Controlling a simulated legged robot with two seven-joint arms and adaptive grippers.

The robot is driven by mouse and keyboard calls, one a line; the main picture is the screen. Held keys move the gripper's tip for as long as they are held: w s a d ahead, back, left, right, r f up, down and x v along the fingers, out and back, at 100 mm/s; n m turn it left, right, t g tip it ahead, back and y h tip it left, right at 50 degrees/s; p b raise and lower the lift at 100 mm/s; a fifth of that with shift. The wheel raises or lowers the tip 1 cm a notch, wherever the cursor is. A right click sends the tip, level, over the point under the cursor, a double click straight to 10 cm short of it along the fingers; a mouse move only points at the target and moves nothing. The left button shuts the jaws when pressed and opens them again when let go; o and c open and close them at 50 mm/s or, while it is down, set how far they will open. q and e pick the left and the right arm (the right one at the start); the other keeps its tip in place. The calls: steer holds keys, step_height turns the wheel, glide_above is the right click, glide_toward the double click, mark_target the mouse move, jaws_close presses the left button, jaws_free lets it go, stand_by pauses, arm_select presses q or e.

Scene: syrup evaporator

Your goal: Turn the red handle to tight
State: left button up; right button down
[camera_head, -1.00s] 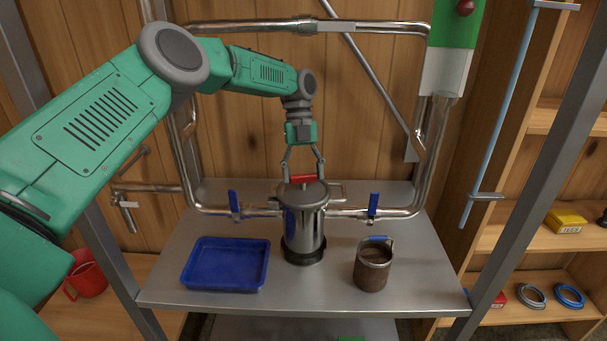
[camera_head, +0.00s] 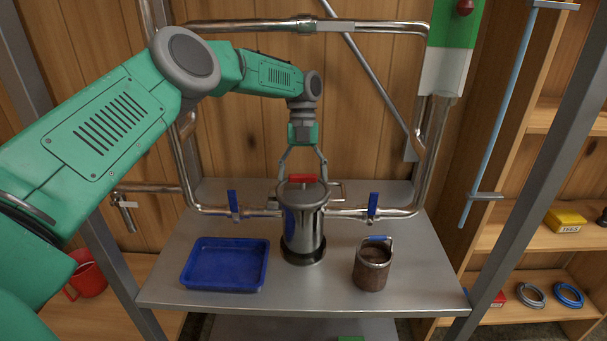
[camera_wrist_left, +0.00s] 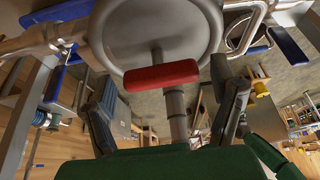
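The red handle (camera_head: 302,178) is a short bar on top of a shiny metal canister (camera_head: 303,228) standing on the steel table. My left gripper (camera_head: 303,180) points down over it, fingers spread wide to either side of the bar. In the left wrist view the red handle (camera_wrist_left: 160,75) lies between the two open fingers, with clear gaps on both sides. The round lid (camera_wrist_left: 150,30) fills the area behind it. The bar runs roughly left to right in the head view. My right gripper is not in view.
A blue tray (camera_head: 226,288) lies left of the canister, and a brown mug-like pot (camera_head: 371,270) stands to its right. Pipes with blue valve levers (camera_head: 234,203) (camera_head: 373,205) flank the canister. A red mug (camera_head: 88,277) is on a lower left shelf.

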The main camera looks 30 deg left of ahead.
mark_target(304, 175)
arm_select(q)
steer(key=shift+w, duration=0.1)
steer(key=shift+a, duration=0.1)
steer(key=v, duration=0.5)
steer(key=shift+w+f, duration=0.1)
steer(key=shift+w, duration=0.05)
steer(key=shift+v, duration=0.85)
steer(key=shift+w+a+r, duration=0.1)
steer(key=shift+w+r, duration=0.15)
steer(key=shift+r, duration=0.05)
